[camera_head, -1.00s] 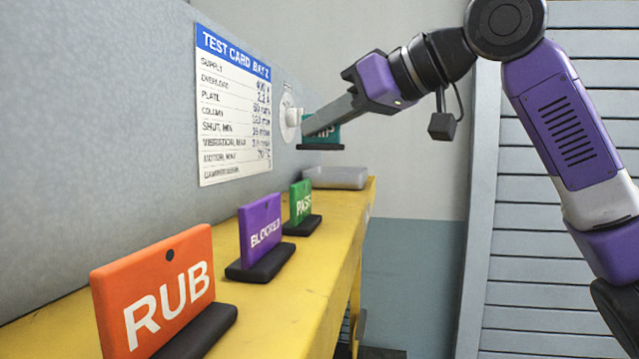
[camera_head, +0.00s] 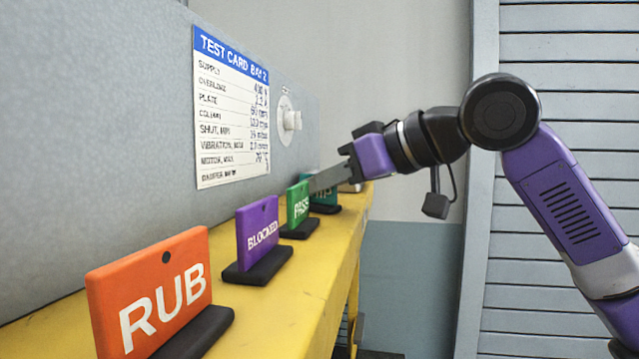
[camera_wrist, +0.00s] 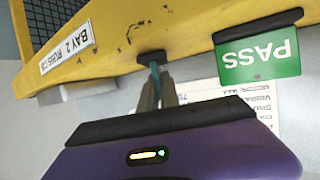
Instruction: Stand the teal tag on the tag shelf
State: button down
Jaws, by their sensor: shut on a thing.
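The teal tag (camera_head: 324,194) stands upright on its black foot at the far end of the yellow tag shelf (camera_head: 290,285), just beyond the green PASS tag (camera_head: 298,204). My gripper (camera_head: 314,182) is shut on the teal tag, its fingers reaching in from the right and covering part of it. In the wrist view, which is upside down, the gripper (camera_wrist: 160,90) pinches the thin teal tag (camera_wrist: 154,75), seen edge-on. Its black foot (camera_wrist: 152,57) lies over the shelf's yellow edge. Whether the foot touches the shelf is hard to tell.
The purple BLOCKED tag (camera_head: 258,230) and orange RUB tag (camera_head: 150,285) stand nearer on the shelf. A grey panel with a test card (camera_head: 232,110) and a white knob (camera_head: 290,119) rises behind. A tray (camera_head: 350,187) behind my gripper is mostly hidden.

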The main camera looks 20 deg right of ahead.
jog(key=c, duration=1.6)
grip_release()
jog(key=shift+s+d+r, duration=0.1)
jog(key=b+v, duration=0.1)
jog(key=v, duration=1)
jog(key=shift+s+d+r, duration=0.1)
jog(key=shift+s+r, duration=0.05)
jog(key=shift+s, duration=0.15)
